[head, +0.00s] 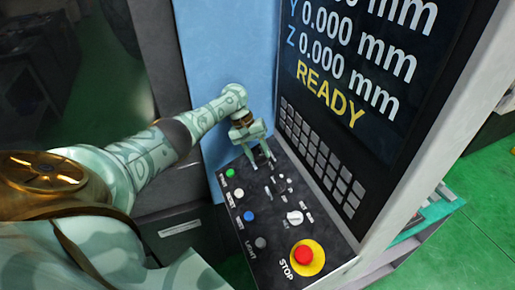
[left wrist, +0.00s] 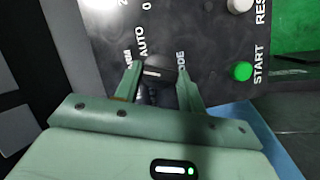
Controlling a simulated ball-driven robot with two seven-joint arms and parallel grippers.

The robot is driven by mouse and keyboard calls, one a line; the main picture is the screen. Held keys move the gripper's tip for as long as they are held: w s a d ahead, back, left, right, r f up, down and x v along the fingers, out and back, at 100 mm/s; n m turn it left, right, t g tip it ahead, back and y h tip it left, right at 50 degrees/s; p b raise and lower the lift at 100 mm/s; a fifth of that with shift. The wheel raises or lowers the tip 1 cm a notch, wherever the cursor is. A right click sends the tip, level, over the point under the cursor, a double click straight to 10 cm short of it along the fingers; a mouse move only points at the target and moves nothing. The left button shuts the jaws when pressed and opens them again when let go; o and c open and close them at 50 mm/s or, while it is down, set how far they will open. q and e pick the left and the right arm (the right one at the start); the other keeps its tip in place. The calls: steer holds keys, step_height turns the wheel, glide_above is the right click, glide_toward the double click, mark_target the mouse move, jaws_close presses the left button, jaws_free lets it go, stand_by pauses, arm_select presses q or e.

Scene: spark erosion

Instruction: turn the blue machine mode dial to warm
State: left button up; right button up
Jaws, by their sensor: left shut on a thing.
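The mode dial (left wrist: 157,73) is a dark knob with a short white line on its top, seen in the left wrist view. The line lies roughly across the picture; I cannot tell which label it points to. AUTO reads beside it, another label is partly hidden by a finger, and part of MODE shows at its right. My left gripper (left wrist: 158,80) is shut on the dial, one finger on each side. In the head view my left gripper (head: 262,157) is at the far end of the control panel (head: 270,226) and hides the dial. My right gripper is not in view.
The panel also bears a green START button (left wrist: 242,71), a white button (head: 239,193), a blue button (head: 249,215), a grey button (head: 261,243), a white knob (head: 295,217) and a red STOP button (head: 304,255). The screen (head: 360,60) reads READY above a keypad (head: 320,160).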

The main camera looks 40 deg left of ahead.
mark_target(263, 155)
arm_select(q)
steer(key=shift+f, duration=0.1)
steer(key=o, duration=1)
steer(key=shift+r, duration=0.3)
step_height(263, 155, up, 3)
steer(key=shift+p, duration=0.85)
steer(key=s+d+r+p, duration=0.1)
steer(key=s+d+r, duration=0.2)
steer(key=s+d+r+p, duration=0.1)
steer(key=s+d+r, duration=0.2)
steer(key=s, duration=0.1)
steer(key=s+d+r+p, duration=0.1)
steer(key=s+d+r, duration=0.2)
steer(key=s, duration=0.1)
steer(key=shift+r, duration=0.25)
